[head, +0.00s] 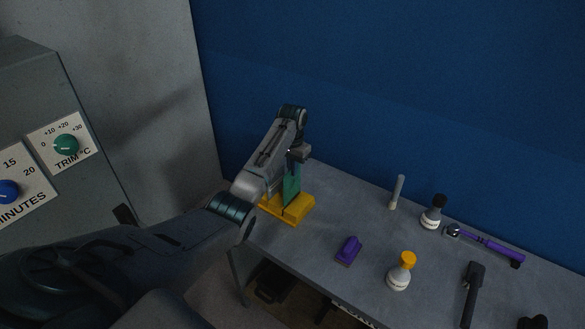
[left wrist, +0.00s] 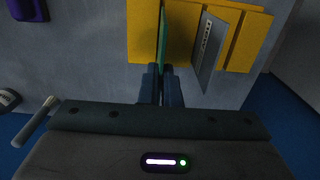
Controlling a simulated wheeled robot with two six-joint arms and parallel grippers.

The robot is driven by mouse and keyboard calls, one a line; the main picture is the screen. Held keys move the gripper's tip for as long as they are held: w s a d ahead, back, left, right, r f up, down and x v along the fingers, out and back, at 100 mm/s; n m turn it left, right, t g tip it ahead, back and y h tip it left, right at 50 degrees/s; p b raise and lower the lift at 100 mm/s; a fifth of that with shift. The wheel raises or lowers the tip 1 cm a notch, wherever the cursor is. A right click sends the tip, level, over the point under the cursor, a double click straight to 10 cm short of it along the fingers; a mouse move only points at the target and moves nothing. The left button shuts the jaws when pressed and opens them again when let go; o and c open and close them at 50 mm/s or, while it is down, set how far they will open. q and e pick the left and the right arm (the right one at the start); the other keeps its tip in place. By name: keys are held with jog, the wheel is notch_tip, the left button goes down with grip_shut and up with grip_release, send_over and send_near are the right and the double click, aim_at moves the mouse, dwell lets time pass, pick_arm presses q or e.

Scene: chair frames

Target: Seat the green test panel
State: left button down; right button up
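The green test panel (head: 291,187) stands upright at the yellow block (head: 299,211) on the near left part of the table. In the left wrist view the panel (left wrist: 163,38) shows as a thin green edge over the yellow block (left wrist: 143,32). My left gripper (left wrist: 160,70) is shut on the panel, with a finger on either side of it. In the head view this gripper (head: 296,158) is above the block, and the arm hides part of both. Whether the panel's lower edge is inside a slot cannot be told. My right gripper is not in view.
A grey slotted metal plate (left wrist: 207,47) stands beside the panel. On the grey table (head: 325,235) are a purple block (head: 349,250), a yellow-capped bottle (head: 401,272), a black-capped bottle (head: 433,213), a pale stick (head: 397,192), a purple-handled tool (head: 485,242) and a black-handled tool (head: 471,293).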

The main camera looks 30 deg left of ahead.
aim_at(292, 184)
pick_arm(q)
jog(key=shift+f, duration=0.15)
jog(key=shift+f+b, duration=0.75)
jog(key=shift+f, duration=1.25)
jog(key=c, duration=1.6)
grip_release()
jog(key=shift+o, duration=0.2)
